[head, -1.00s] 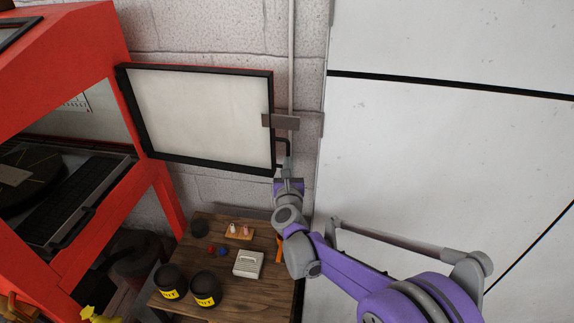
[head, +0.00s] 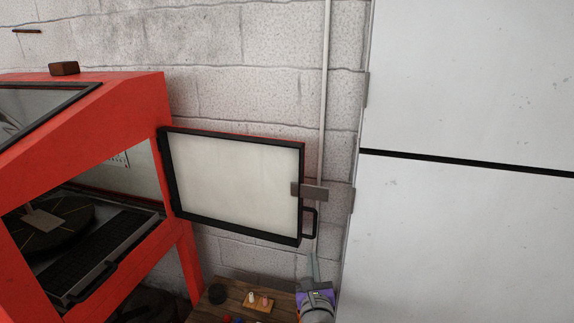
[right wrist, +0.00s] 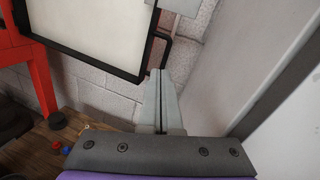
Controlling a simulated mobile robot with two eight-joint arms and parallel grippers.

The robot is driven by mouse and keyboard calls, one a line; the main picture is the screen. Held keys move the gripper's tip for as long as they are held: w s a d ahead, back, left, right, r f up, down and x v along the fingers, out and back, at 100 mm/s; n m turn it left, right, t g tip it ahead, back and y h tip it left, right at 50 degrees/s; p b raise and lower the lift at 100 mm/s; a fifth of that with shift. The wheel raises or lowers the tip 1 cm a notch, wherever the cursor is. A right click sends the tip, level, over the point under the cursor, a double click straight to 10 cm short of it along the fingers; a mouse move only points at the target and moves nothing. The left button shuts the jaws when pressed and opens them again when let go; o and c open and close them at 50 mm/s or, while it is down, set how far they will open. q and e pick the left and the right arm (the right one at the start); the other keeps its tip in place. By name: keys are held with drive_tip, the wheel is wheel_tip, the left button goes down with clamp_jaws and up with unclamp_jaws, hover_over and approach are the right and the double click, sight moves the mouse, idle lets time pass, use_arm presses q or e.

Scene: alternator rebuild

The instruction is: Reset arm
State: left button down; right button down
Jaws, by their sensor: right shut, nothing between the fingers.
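My right gripper (head: 314,270) shows at the bottom of the head view, pointing up, just below the handle of the open cabinet door. In the right wrist view its two fingers (right wrist: 161,85) are together with nothing between them. The fingertips look close to the black door handle (right wrist: 158,52), but I cannot tell whether they touch it. The handle also shows in the head view (head: 309,222). The door (head: 236,187), a pale panel in a black frame, stands open to the right of the red cabinet (head: 90,115). My left gripper is not in view.
A wooden table (head: 210,309) below the door holds a small tray (head: 258,302), a dark round thing (head: 217,293) and small red and blue pieces. A brown bracket (head: 309,190) is at the door's right edge. A large white panel (head: 460,245) closes off the right side.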

drive_tip(key=s+n+g+y+p, duration=0.2)
drive_tip(key=s+n+g+y, duration=0.3)
drive_tip(key=s+n, duration=1.15)
drive_tip(key=s+d+f+n+g+h+p, duration=0.1)
drive_tip(key=s+d+f+n+g+h, duration=0.1)
drive_tip(key=s+n, duration=0.5)
drive_tip(key=s+d+f+n+g+h+p, duration=0.1)
drive_tip(key=s+d+f+n+g, duration=0.4)
drive_tip(key=n, duration=0.6)
drive_tip(key=shift+s+d+f+h, duration=0.5)
drive_tip(key=shift+s+d+f, duration=0.35)
drive_tip(key=shift+d, duration=0.2)
